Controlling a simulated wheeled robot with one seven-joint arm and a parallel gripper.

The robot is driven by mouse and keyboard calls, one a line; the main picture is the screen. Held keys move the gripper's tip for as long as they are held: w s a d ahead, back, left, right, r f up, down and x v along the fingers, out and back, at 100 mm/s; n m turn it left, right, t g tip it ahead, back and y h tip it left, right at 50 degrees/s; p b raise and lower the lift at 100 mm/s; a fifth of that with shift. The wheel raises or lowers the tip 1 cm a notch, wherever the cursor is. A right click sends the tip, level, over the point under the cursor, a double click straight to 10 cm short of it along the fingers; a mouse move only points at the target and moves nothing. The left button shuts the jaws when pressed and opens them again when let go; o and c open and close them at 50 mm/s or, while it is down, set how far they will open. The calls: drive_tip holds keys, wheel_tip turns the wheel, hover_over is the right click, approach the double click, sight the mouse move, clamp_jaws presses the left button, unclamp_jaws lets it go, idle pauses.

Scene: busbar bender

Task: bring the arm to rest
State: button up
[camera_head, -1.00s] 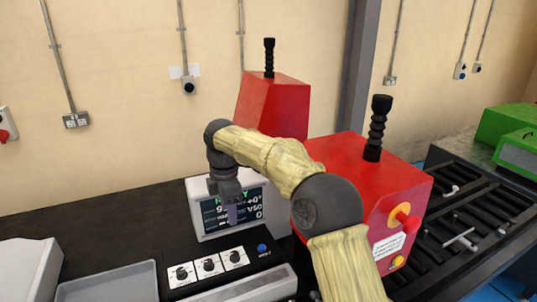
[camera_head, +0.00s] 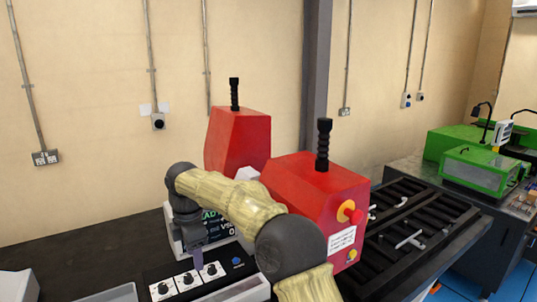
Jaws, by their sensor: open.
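My arm, in a pale yellow sleeve with dark joints, reaches in from the bottom right. My gripper (camera_head: 198,258) hangs from its end, pointing down, in front of the small display and above the black control panel (camera_head: 158,273) with its white dials. It looks empty and apart from the panel, though its fingers are small and dark in this view. The display (camera_head: 213,222) is partly hidden behind my gripper and wrist; some lit text shows. The red bender machine (camera_head: 310,190) stands right behind my arm, with a second red housing (camera_head: 237,140) farther back.
A red knob (camera_head: 347,212) sticks out from the bender's front. A black slatted bed (camera_head: 405,225) lies to its right, and green machines (camera_head: 478,168) stand beyond. A grey tray (camera_head: 108,293) is at the bottom left. The bench's left back is bare.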

drive_tip(key=s+d+f+m+t, duration=0.1)
drive_tip(key=s+d+f+m, duration=0.2)
drive_tip(key=d+m, duration=0.5)
drive_tip(key=s+d+f+m, duration=0.2)
drive_tip(key=s+d+m, duration=0.15)
drive_tip(key=d, duration=0.75)
drive_tip(key=s+d+f+m, duration=0.2)
drive_tip(key=s+d+m, duration=0.4)
drive_tip(key=s+d, duration=0.1)
drive_tip(key=s+d+f+m+t, duration=0.1)
drive_tip(key=s+d+f+m, duration=0.2)
drive_tip(key=s+d+m, duration=0.4)
drive_tip(key=shift+s+d+f+t, duration=0.2)
drive_tip(key=shift+d+f+t, duration=0.1)
drive_tip(key=shift+d, duration=0.1)
